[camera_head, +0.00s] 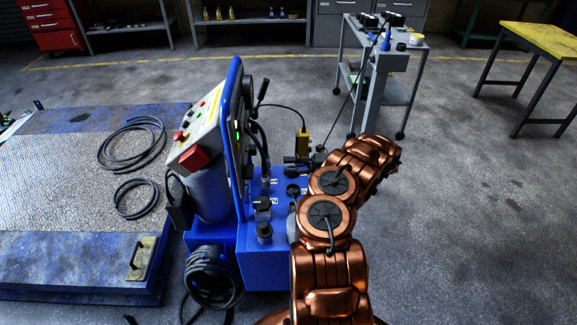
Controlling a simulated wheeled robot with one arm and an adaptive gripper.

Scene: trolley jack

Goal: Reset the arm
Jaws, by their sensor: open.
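My copper-coloured arm (327,217) rises from the bottom centre and bends toward the upper right, ending near the middle of the picture. I cannot make out my gripper; the arm's end link (372,150) points away, and no fingers show clearly. The arm stands just right of a blue hydraulic unit (265,262) and covers part of its right side. The unit carries a tilted control panel (203,125) with a red block on its lower edge. Whether the arm touches the unit cannot be told.
A blue-edged platform (70,245) with loose black hoses lies at left. A grey trolley (383,90) stands behind the arm. A yellow-topped table (545,38) is at upper right. Shelves and cabinets line the back. The floor at right is clear.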

